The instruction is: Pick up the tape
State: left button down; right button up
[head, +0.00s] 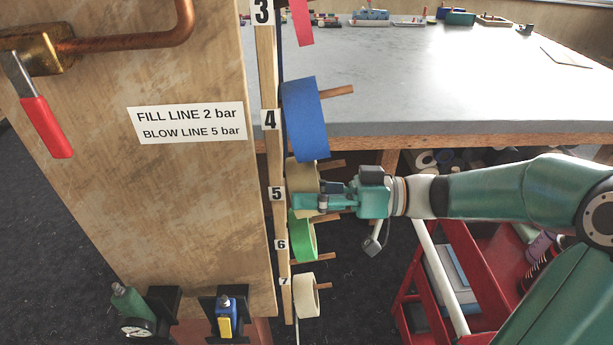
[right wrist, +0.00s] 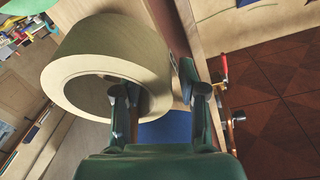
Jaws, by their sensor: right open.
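A beige tape roll (head: 302,174) hangs on the wooden peg at number 5 on the narrow board. It is large in the right wrist view (right wrist: 105,50), with its round hole facing my gripper. My right gripper (head: 306,202) is open at this roll and hides part of it in the head view. In the right wrist view the fingers (right wrist: 160,92) stand apart. One finger overlaps the roll's hole, the other is beyond its right side, with part of the roll's wall between them. I cannot tell whether either touches it. My left gripper is not in view.
Bare peg ends stick out to the right. A grey worktable (head: 430,85) and a red cart (head: 480,245) stand to the right.

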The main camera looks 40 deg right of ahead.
jog(key=shift+w+a, duration=0.3)
jog(key=shift+a, duration=0.2)
jog(key=c, duration=0.8)
jog(key=shift+d, duration=0.1)
